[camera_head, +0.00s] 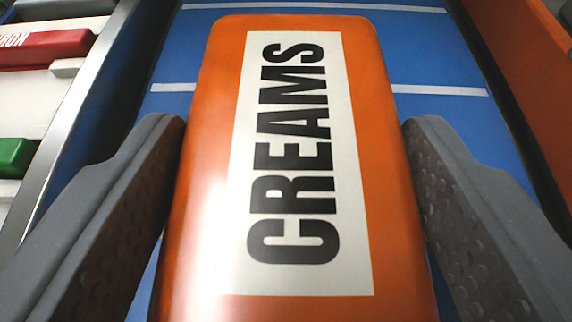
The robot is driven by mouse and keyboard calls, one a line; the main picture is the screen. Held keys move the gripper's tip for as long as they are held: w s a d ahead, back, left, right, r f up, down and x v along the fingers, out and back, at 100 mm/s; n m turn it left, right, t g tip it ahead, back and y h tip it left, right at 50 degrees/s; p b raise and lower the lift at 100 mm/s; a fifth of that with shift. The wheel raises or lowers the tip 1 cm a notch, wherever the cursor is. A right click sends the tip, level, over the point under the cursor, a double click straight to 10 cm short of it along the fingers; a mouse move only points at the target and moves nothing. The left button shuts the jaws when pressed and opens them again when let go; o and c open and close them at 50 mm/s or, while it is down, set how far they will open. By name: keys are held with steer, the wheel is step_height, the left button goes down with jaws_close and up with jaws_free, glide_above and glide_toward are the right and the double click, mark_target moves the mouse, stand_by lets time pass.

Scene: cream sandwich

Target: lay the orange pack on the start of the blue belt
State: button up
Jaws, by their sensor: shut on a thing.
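The orange pack (205,175) has a white label reading CREAMS and fills the middle of the view. My gripper (293,130) has one grey finger on each side of the pack and is shut on it. The blue belt (430,60) with white cross lines lies beyond and beneath the pack. The pack hides the middle of the belt. I cannot tell whether the pack's underside touches the belt.
A metal side rail (75,110) runs along the belt's left. An orange wall (535,70) runs along its right. Left of the rail are a red block (45,48) and a green block (14,157) on a white surface.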

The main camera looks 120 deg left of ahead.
steer(key=o, duration=1.1)
steer(key=v, duration=1.4)
